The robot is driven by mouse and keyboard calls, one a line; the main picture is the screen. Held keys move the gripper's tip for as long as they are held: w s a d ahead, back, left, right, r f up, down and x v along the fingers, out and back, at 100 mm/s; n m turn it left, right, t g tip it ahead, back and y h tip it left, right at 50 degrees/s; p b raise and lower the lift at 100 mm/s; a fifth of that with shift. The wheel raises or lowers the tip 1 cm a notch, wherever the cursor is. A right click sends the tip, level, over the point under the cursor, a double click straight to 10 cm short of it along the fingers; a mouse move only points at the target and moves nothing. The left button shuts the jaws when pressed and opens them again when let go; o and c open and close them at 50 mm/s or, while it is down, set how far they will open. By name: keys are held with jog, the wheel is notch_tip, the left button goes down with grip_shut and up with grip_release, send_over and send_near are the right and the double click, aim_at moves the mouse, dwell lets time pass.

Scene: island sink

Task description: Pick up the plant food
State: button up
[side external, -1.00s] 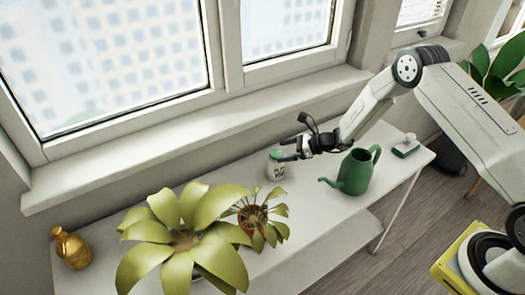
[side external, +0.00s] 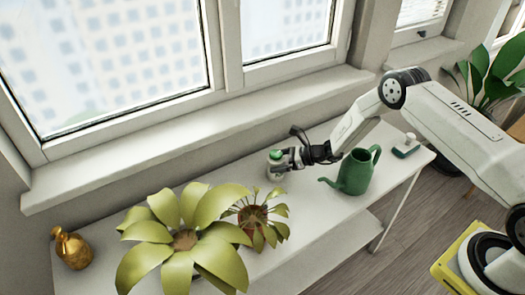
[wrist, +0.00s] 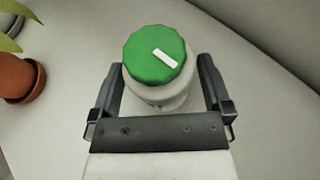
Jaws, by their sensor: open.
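The plant food is a small white bottle with a green cap, standing upright on the white table. In the side external view, the plant food (side external: 276,157) is partly hidden by my gripper (side external: 283,163). In the wrist view, its green cap (wrist: 155,55) lies between the two fingers of my gripper (wrist: 162,85). The fingers are open, one on each side of the bottle. A gap shows on the left; the right finger is close to the bottle, and I cannot tell whether it touches.
A green watering can (side external: 355,172) stands just right of my gripper. A small potted plant (side external: 257,222) and a larger yellow-green plant (side external: 183,240) are in front. A gold vase (side external: 72,248) is at far left. A sponge holder (side external: 406,147) is at the right end. The window wall runs behind.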

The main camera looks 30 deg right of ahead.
jog(key=shift+w+a+f, duration=0.15)
jog(key=shift+w+a, duration=0.1)
jog(key=shift+a, duration=0.05)
jog(key=shift+c, duration=0.2)
jog(key=c, duration=1.1)
